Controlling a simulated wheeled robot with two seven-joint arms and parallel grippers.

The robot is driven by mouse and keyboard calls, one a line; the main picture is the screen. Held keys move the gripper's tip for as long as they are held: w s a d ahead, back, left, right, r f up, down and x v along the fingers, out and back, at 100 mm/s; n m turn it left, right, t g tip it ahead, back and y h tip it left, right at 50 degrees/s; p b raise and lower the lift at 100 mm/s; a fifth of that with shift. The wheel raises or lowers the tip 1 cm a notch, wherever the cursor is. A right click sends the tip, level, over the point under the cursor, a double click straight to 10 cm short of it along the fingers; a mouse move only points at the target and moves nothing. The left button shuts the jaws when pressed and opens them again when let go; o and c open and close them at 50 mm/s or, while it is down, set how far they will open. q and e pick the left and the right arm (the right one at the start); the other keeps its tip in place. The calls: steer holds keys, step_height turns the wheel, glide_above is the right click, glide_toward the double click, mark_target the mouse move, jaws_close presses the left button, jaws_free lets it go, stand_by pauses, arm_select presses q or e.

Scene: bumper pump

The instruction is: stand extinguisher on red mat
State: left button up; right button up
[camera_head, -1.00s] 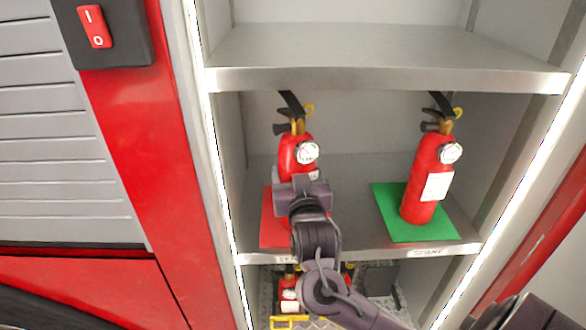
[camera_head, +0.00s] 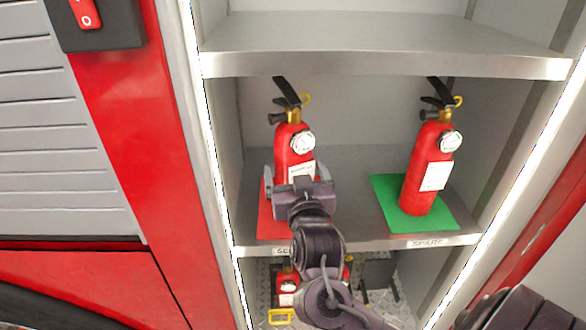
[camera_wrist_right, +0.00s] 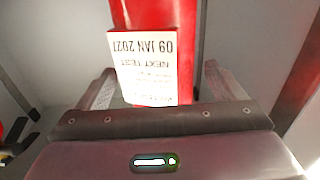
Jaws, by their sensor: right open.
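A red extinguisher (camera_head: 293,144) with a black handle and round gauge stands upright over the red mat (camera_head: 268,222) on the left of the middle shelf. Its lower part is hidden behind my right gripper in the head view. My right gripper (camera_head: 299,175) is open, with a finger on either side of the extinguisher. In the right wrist view the extinguisher (camera_wrist_right: 188,20) and its white label sit between the spread fingers (camera_wrist_right: 155,88), with gaps at both sides. My left gripper is not in view.
A second extinguisher (camera_head: 421,193) stands on a green mat (camera_head: 443,218) to the right. More red extinguishers (camera_head: 287,290) show on the level below. The upper shelf edge (camera_head: 390,66) runs above the handles, and side walls bound the compartment.

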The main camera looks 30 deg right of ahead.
steer(key=p+v, duration=0.3)
steer(key=v, duration=0.5)
steer(key=shift+s+a, duration=0.15)
steer(key=shift+s, duration=0.2)
